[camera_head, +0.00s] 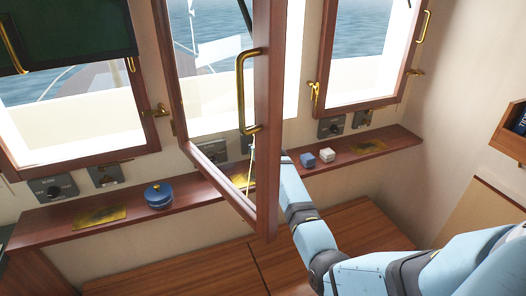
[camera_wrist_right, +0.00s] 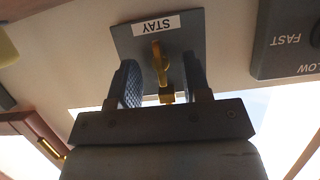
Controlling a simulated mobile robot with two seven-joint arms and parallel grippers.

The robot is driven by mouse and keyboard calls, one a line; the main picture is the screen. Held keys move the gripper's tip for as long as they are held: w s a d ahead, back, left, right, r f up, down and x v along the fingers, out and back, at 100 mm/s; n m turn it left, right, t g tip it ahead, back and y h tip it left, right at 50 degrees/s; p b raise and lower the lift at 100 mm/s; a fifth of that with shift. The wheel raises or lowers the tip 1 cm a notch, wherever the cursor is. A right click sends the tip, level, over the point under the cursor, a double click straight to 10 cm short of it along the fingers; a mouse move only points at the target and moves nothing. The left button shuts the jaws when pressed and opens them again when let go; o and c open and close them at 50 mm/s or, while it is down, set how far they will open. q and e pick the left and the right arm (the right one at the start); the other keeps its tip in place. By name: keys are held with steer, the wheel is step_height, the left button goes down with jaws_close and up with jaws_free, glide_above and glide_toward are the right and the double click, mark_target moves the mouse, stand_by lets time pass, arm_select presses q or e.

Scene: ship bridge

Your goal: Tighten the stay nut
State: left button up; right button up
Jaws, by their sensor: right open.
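The brass stay nut (camera_wrist_right: 160,65) sits on a dark plate (camera_wrist_right: 195,28) labelled STAY, which appears upside down in the right wrist view. My right gripper (camera_wrist_right: 161,80) is open, with one ridged finger on each side of the brass piece. Gaps show between the brass and both fingers. In the head view, my right arm reaches behind the open window (camera_head: 264,150), whose frame hides the gripper and the nut. A thin brass rod (camera_head: 250,172) shows near the window's lower part. My left gripper is in neither view.
The window frame with its brass handle (camera_head: 241,92) juts into the room beside my right arm.

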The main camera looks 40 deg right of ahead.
steer(key=v, duration=1.3)
steer(key=shift+s, duration=0.2)
steer(key=shift+a, duration=0.1)
steer(key=s+a+f+n+y, duration=0.1)
steer(key=s+a+f+n, duration=0.1)
steer(key=s+a+f, duration=0.65)
steer(key=s+a+f+n+y+p, duration=0.1)
steer(key=s+a+f, duration=0.2)
steer(key=s+a, duration=0.3)
steer(key=s+a+f+n+g+y+p, duration=0.1)
steer(key=s+a, duration=0.5)
steer(key=s, duration=0.6)
steer(key=s+a+f+n+g+y+p, duration=0.1)
steer(key=s+a+f+y, duration=0.2)
steer(key=s+a+f, duration=0.3)
steer(key=s+a, duration=0.1)
steer(key=s, duration=0.2)
steer(key=shift+s+n, duration=0.2)
steer(key=shift+n, duration=0.2)
